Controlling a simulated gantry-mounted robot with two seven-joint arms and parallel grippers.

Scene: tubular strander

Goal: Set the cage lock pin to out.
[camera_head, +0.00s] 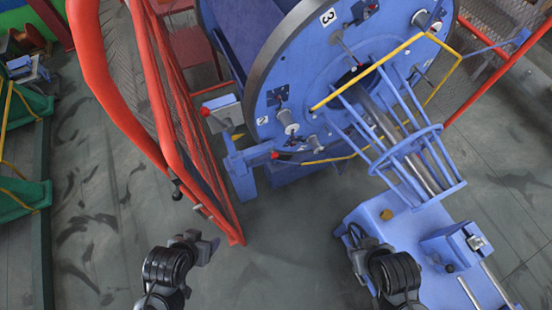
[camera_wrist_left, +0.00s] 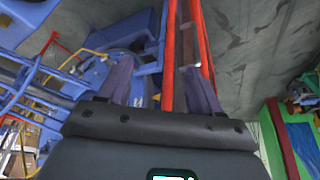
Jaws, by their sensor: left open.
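A blue bracket post (camera_head: 240,165) stands at the lower left edge of the big blue cage disc (camera_head: 300,85). A short bar with a red end (camera_head: 274,155) sticks out from it toward the disc; it looks like the cage lock pin, but I cannot tell its position for sure. My left gripper (camera_head: 207,245) is open and empty, below the post and apart from it. Its two fingers (camera_wrist_left: 156,75) show spread in the left wrist view, with nothing between them within grip. My right gripper (camera_head: 357,240) is dark and small beside the blue machine base; its jaws are unclear.
A red mesh guard frame (camera_head: 110,80) slopes down at the left, its lower corner near my left gripper. A grey box with a red knob (camera_head: 205,112) sits above the post. A blue tubular frame (camera_head: 415,150) stands right. Grey floor (camera_head: 290,240) lies open between my arms.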

